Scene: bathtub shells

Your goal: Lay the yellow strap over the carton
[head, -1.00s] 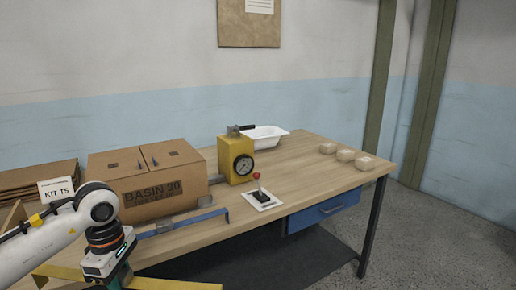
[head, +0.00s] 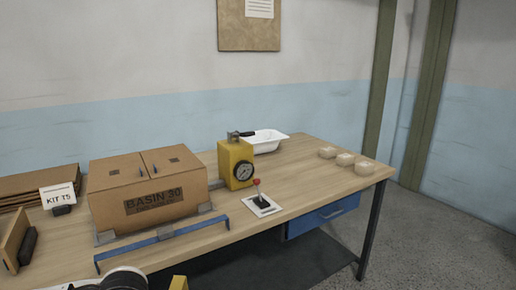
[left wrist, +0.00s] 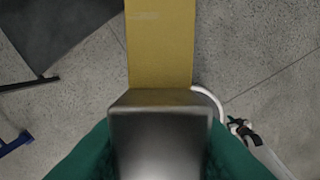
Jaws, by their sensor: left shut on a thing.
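The brown carton (head: 149,192), marked BASIN 30, stands shut on the table. No strap lies over its top. In the left wrist view the yellow strap (left wrist: 160,45) stretches away from my left gripper (left wrist: 160,140) above the floor. The gripper's green fingers are shut on the strap's grey metal end piece. In the head view only a small yellow piece (head: 179,283) shows at the bottom edge, with part of my left arm beside it; the gripper itself is out of that view. My right gripper is not in view.
A blue bar (head: 160,236) runs along the table front before the carton. A yellow gauge box (head: 236,165), a red-knobbed lever (head: 258,190) and a white basin (head: 265,140) stand to its right. A KIT T5 card (head: 58,197) stands left.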

